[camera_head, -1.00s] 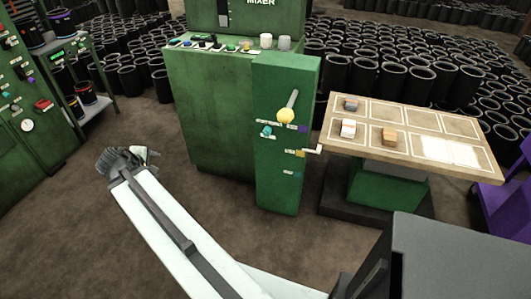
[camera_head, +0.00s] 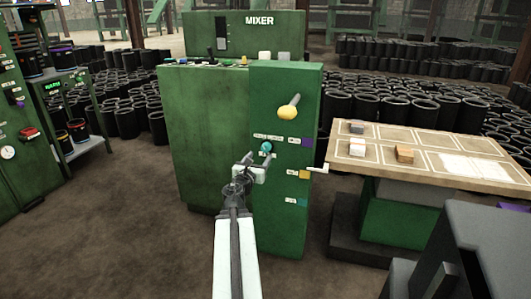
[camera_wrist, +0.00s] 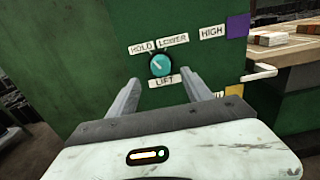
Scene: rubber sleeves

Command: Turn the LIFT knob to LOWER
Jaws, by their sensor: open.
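The LIFT knob (camera_wrist: 160,64) is a round teal dial on the green cabinet's front. In the wrist view its pale pointer mark slants up and left, toward the HOLD label (camera_wrist: 142,47). The LOWER label (camera_wrist: 173,39) is above it to the right and the LIFT label (camera_wrist: 164,81) is below. The knob also shows in the head view (camera_head: 266,147), just beyond my fingertips. My gripper (camera_wrist: 162,88) is open and empty, with one finger on each side below the knob. The fingers appear short of it; the exact gap is hard to tell.
A yellow-balled lever (camera_head: 287,111) juts out above the knob. A white crank handle (camera_head: 317,170) sticks out at the right. A wooden-topped table (camera_head: 440,150) with several small blocks stands to the right.

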